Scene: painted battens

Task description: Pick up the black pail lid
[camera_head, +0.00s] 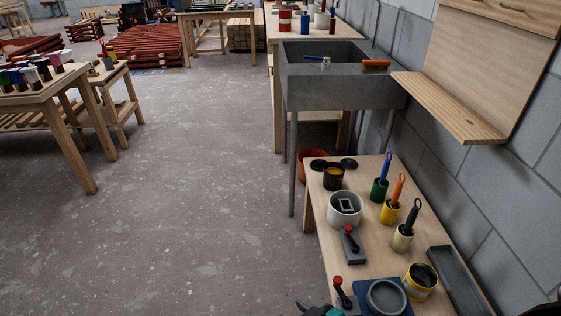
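Two flat black discs that look like pail lids lie at the far end of the low wooden table: one (318,164) on the left by the table's edge, the other (348,163) a little to the right. A small black pail (333,177) with yellow-orange contents stands just in front of them, close to both. A dark and teal part, apparently of my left gripper (320,309), shows at the bottom edge, far from the discs. Its fingers are mostly cut off. A dark piece in the bottom right corner may be my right gripper (545,309); its fingers cannot be made out.
The low table (320,212) also holds a white pail (345,209), green, yellow and cream pots with brushes, red-knobbed tools, a grey tray (457,281) and a yellow tin (420,281). A grey sink (340,88) stands behind.

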